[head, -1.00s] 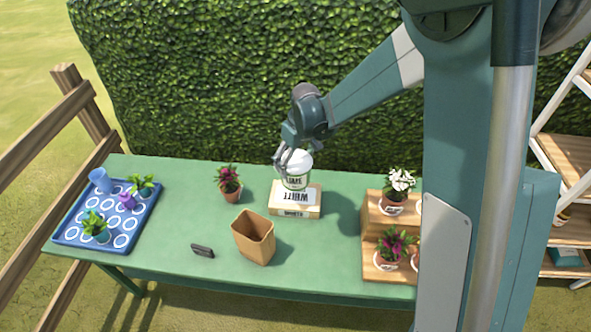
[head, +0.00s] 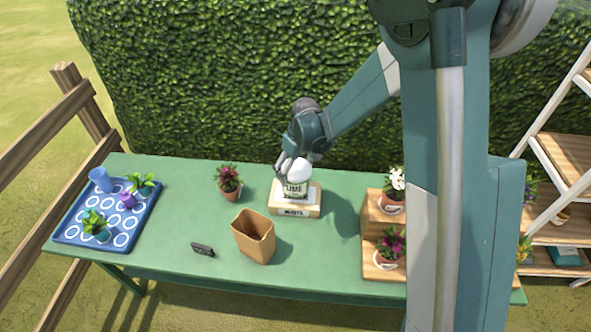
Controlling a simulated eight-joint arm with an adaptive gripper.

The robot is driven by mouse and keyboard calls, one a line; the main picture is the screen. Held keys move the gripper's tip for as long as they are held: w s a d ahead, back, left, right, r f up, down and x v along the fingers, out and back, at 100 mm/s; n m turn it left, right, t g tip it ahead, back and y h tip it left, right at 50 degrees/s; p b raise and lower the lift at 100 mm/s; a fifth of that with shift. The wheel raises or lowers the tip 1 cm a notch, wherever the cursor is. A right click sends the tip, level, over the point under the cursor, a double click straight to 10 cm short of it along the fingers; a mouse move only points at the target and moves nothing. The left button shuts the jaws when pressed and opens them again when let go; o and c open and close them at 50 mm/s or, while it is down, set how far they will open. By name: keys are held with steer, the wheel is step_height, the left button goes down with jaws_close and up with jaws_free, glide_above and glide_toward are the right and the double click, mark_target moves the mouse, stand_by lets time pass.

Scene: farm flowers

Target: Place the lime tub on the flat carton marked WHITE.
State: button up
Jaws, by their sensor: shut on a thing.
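The lime tub (head: 296,188), white with a green LIME label and a domed white top, is upright over the flat carton (head: 291,210) marked WHITE. Its base looks to be at the carton's top face, covering most of the lettering there; I cannot tell whether it touches. My gripper (head: 284,168) is shut on the tub at its upper left side. The far fingertip is partly hidden behind the tub.
An open brown paper container (head: 254,237) stands in front of the carton, and a potted plant (head: 228,181) stands to its left. A wooden step stand (head: 373,226) with potted flowers is at right. A blue tray (head: 72,238) with pots is at far left.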

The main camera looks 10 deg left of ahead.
steer(key=shift+f, duration=1.85)
steer(key=shift+f, duration=0.15)
steer(key=o, duration=1.7)
steer(key=shift+o, duration=0.2)
steer(key=shift+r, duration=0.2)
steer(key=shift+s+d+r, duration=0.2)
steer(key=shift+r, duration=1.75)
steer(key=shift+s+d+r, duration=0.25)
steer(key=shift+r, duration=1.75)
steer(key=shift+s+d+r, duration=0.2)
steer(key=shift+r, duration=1.75)
steer(key=shift+r, duration=0.1)
